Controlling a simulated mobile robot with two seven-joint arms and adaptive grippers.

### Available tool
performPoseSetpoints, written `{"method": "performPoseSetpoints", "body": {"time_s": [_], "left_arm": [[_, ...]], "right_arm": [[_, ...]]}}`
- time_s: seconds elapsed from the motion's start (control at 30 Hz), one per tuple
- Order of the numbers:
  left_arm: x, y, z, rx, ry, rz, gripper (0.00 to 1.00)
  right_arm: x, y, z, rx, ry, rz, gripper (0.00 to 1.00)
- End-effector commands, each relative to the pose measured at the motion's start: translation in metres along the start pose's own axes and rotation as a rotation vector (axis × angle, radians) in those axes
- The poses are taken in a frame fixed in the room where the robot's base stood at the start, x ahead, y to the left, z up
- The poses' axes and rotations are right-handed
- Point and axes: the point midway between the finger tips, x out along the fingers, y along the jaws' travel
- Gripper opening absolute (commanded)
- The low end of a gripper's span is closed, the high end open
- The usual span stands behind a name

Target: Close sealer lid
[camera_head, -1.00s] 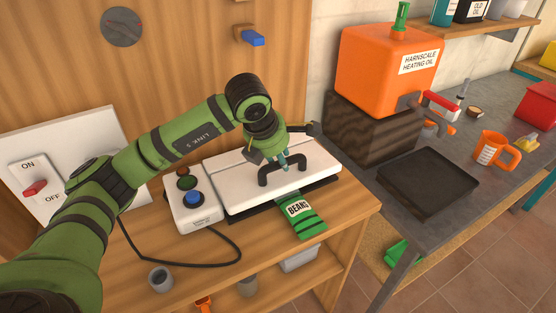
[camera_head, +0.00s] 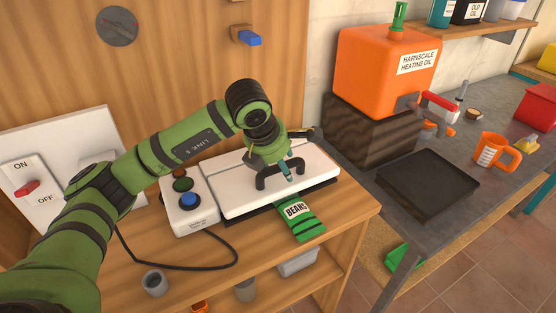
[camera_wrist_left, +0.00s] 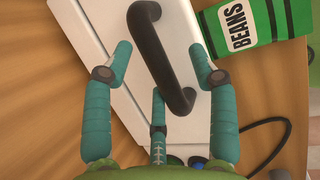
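The white sealer lid (camera_head: 240,198) lies nearly flat over the dark sealer base, with the black handle (camera_head: 262,181) on top. A green bag labelled BEANS (camera_head: 305,222) sticks out from under its front edge. My left gripper (camera_head: 287,174) is just above the handle. In the left wrist view, the fingers of my left gripper (camera_wrist_left: 160,52) are spread on both sides of the handle (camera_wrist_left: 165,60), with gaps to it. A third finger is near the handle's lower end; contact there cannot be told. My right gripper is out of view.
A control box (camera_head: 190,212) with a blue button stands left of the sealer, its cable (camera_head: 190,266) lying in front. A wall panel with a red switch (camera_head: 27,188) is at left. The grey bench (camera_head: 455,150) at right holds a dark tray (camera_head: 428,183) and an orange jug (camera_head: 492,152).

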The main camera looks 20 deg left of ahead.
Motion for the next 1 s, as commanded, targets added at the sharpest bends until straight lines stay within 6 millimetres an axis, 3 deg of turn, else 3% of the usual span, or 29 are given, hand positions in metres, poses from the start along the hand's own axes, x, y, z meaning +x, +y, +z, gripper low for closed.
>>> {"method": "performPoseSetpoints", "body": {"time_s": [0.03,0.3,0.47,0.8,1.0], "left_arm": [[0.005,-0.008,-0.004,0.005,0.015,-0.020,0.56],[0.004,-0.007,-0.004,0.005,0.017,-0.019,0.56],[-0.004,-0.006,-0.003,0.005,0.014,-0.017,0.56],[-0.074,0.000,0.000,0.003,0.003,-0.006,0.56],[-0.106,0.002,-0.001,0.000,0.004,-0.004,0.56]], "right_arm": [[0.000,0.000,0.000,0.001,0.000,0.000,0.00],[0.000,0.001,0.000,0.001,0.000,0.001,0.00],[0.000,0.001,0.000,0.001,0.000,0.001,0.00],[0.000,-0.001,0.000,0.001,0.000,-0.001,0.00],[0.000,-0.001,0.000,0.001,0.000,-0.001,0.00]]}}
